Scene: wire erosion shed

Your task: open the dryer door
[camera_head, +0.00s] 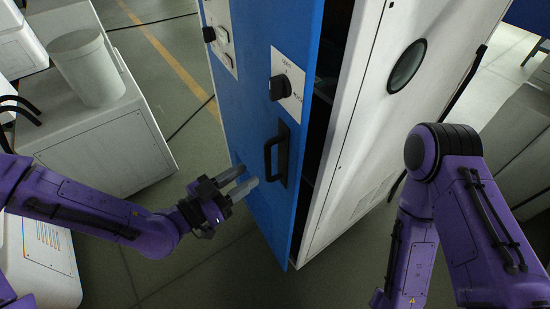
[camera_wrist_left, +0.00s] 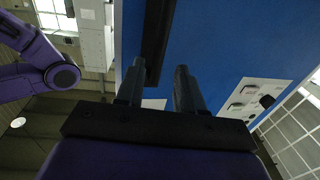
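The dryer door (camera_head: 255,105) is a tall blue panel on a white cabinet. It stands ajar, with a dark gap between its right edge and the white body. Its black bar handle (camera_head: 270,158) is upright on the lower part of the door. My left gripper (camera_head: 243,188) is open just left of the handle, its two grey fingers pointing at it. In the left wrist view the handle (camera_wrist_left: 157,40) shows between the fingers' lines, closer to the left finger; I cannot tell whether they touch. My right gripper is out of view; only the arm shows.
A black rotary knob (camera_head: 280,87) on a white plate sits above the handle. The white cabinet body (camera_head: 365,130) with a round window stands to the right. A grey bench (camera_head: 105,145) with a pale cylinder (camera_head: 87,68) is at the left. Floor is clear below the door.

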